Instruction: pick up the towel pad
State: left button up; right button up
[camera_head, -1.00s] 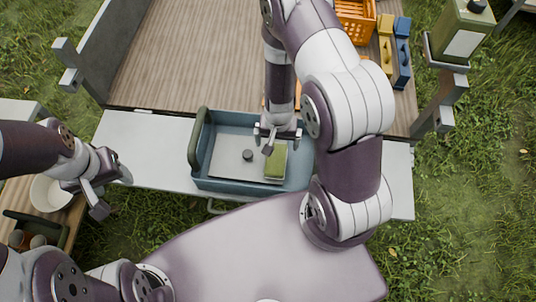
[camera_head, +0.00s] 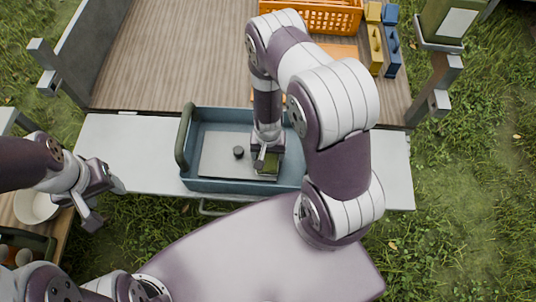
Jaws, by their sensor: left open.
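The green towel pad (camera_head: 267,174) lies in the right part of a blue-grey tray (camera_head: 192,150), on its light grey inner plate. My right gripper (camera_head: 266,160) points straight down at the pad and covers much of it. Its fingers are down at the pad's level, but I cannot tell whether they are open or closed on it. My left gripper (camera_head: 104,196) is open and empty, well to the left of the tray, near the front edge of the pale ledge.
A small dark knob (camera_head: 238,152) stands on the tray's plate left of my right gripper. The tray has a dark green handle (camera_head: 185,137). An orange crate (camera_head: 325,17) and yellow and blue items (camera_head: 375,50) sit behind. A white bowl (camera_head: 36,207) is at the left.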

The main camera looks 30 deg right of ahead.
jog(key=c, duration=0.3)
jog(key=shift+c, duration=0.2)
notch_tip(320, 180, up, 10)
jog(key=p, duration=0.4)
